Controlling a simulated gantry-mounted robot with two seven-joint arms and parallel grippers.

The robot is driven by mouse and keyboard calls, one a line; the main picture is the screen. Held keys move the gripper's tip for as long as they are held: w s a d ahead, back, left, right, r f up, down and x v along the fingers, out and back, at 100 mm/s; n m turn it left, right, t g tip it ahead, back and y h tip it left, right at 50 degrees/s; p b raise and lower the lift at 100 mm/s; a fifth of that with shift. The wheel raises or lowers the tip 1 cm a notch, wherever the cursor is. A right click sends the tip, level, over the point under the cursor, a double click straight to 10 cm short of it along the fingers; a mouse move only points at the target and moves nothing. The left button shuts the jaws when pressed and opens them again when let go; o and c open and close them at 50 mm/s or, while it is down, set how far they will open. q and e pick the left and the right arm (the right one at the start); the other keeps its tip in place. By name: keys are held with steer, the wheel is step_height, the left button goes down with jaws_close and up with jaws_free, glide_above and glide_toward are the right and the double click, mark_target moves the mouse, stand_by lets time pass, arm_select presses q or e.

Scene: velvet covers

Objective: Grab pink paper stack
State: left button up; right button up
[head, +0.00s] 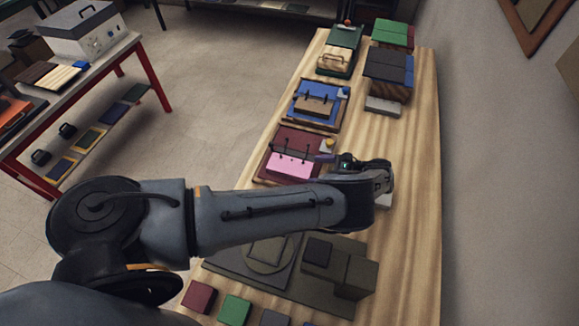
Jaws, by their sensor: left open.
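The pink paper stack (290,164) lies on a dark red board (293,142) in the middle of the wooden table, with thin dark upright pieces on it. My left arm reaches across the table from the left, just in front of the stack. My left gripper (327,157) is open and sits just right of the pink stack, apart from it as far as I can tell. Its fingers are small and partly merge with the board's edge. My right gripper is out of view.
Behind is a blue board (333,112) with a brown stack (315,106); a green press-like device (343,40) stands farther back. Dark blocks (388,66) stand at the right. Grey-green blocks (340,267) lie in front of my arm. The table's right strip (415,180) is clear.

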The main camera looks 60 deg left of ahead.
mark_target(303, 169)
arm_select(q)
steer(key=shift+s+a+f, duration=0.1)
steer(key=shift+s+a, duration=0.15)
steer(key=shift+s, duration=0.05)
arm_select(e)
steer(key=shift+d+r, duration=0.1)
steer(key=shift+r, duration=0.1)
arm_select(q)
steer(key=p+x, duration=0.1)
steer(key=x, duration=0.2)
steer(key=shift+s+a, duration=0.15)
steer(key=shift+s+a+f, duration=0.25)
steer(key=shift+s+a, duration=0.1)
steer(key=shift+s, duration=0.05)
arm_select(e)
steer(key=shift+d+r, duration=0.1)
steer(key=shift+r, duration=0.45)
arm_select(q)
steer(key=c, duration=0.9)
steer(key=shift+r+p, duration=0.15)
steer(key=shift+p, duration=0.2)
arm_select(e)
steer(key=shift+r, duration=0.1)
